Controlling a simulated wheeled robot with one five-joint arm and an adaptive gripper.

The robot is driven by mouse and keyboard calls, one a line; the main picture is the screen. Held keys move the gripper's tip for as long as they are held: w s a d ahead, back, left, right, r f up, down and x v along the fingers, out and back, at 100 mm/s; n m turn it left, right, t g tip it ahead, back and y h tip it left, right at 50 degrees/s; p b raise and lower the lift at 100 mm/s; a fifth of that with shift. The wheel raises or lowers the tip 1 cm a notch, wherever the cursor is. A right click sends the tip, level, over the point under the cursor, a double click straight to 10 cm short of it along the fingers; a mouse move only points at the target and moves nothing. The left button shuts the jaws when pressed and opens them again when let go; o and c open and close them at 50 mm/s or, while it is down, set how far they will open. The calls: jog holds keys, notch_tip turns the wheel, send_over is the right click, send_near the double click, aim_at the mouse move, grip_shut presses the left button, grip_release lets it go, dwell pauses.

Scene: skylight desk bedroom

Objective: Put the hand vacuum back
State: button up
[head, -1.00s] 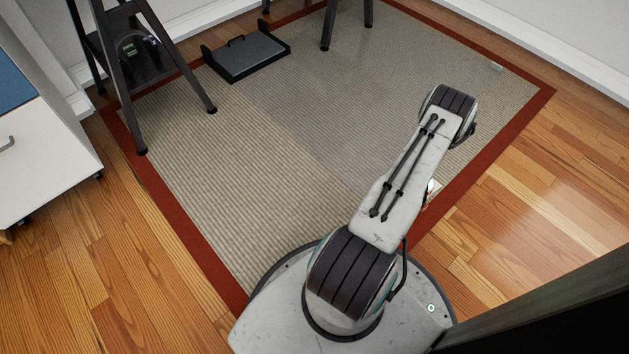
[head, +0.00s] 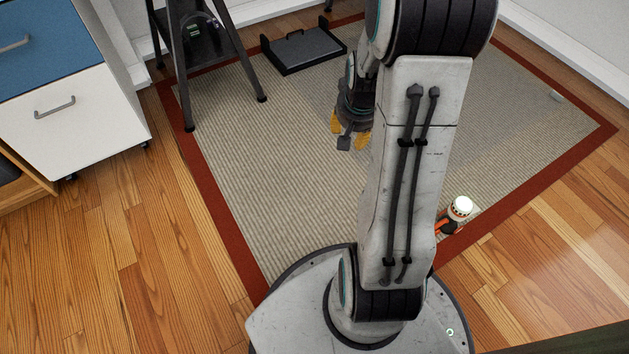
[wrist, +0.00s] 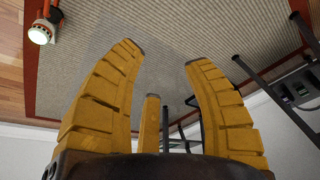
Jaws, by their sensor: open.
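The likely hand vacuum, an orange and black device with a white glowing end (head: 458,210), lies at the rug's right border, partly hidden behind my arm in the head view. It also shows at the top left of the wrist view (wrist: 45,28). My gripper (head: 349,136) hangs over the rug, left of my arm's upright link and apart from the device. Its yellow fingers (wrist: 162,56) are spread wide with nothing between them.
A shallow black tray (head: 303,50) lies at the rug's far edge. Dark trestle legs (head: 178,75) stand left of it, with a dark unit (head: 197,34) among them. A white and blue drawer cabinet (head: 85,125) stands at left. The rug's middle (head: 270,165) is clear.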

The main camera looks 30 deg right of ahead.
jog(key=s+a+r+n+y, duration=0.1)
jog(key=s+a+r+n, duration=0.2)
jog(key=s+a+r, duration=0.2)
jog(key=s+a+r+n+g, duration=0.1)
jog(key=s+a+r+n, duration=0.3)
jog(key=s+a, duration=0.5)
jog(key=a+r, duration=0.1)
jog(key=a, duration=0.3)
jog(key=shift+s+a+r+n+y, duration=0.2)
jog(key=shift+s+r+n+y, duration=0.1)
jog(key=shift+r+y, duration=0.1)
jog(key=shift+w, duration=0.1)
